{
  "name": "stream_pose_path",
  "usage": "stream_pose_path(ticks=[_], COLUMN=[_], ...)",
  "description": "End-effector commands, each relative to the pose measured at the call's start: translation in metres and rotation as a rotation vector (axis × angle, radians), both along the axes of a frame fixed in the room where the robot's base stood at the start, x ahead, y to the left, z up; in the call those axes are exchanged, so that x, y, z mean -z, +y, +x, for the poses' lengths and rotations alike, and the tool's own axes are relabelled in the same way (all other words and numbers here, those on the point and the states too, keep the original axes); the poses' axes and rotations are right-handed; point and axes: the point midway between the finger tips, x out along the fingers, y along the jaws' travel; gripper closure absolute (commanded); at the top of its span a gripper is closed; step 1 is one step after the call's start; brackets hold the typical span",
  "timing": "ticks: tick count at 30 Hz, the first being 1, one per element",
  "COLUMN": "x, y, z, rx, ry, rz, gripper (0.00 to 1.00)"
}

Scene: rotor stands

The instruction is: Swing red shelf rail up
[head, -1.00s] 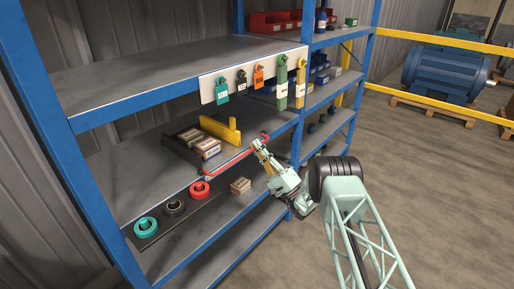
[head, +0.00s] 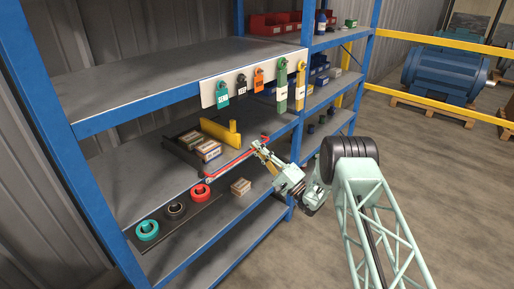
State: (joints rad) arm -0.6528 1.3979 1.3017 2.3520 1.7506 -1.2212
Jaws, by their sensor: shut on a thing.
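The red shelf rail (head: 232,164) is a thin red bar along the front edge of the middle shelf, in front of the small boxes. Its left end is near the red ring, and its right end is by my gripper. My gripper (head: 258,147) is shut on the rail near that right end, reaching in from the right. The fingertips are small in this view, and the exact contact is partly hidden.
Small boxes (head: 208,150) and a yellow block (head: 222,133) stand behind the rail. Teal, black and red rings (head: 200,193) lie on a dark strip at the left. Coloured tags hang from a white board (head: 208,94) above. A blue upright (head: 298,135) stands right of my gripper.

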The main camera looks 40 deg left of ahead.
Motion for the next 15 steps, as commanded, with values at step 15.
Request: stream_pose_path(ticks=[15], x=[-0.017], y=[0.003], z=[0.001], rx=[0.002], ry=[0.002], rz=[-0.277], gripper=[1.0])
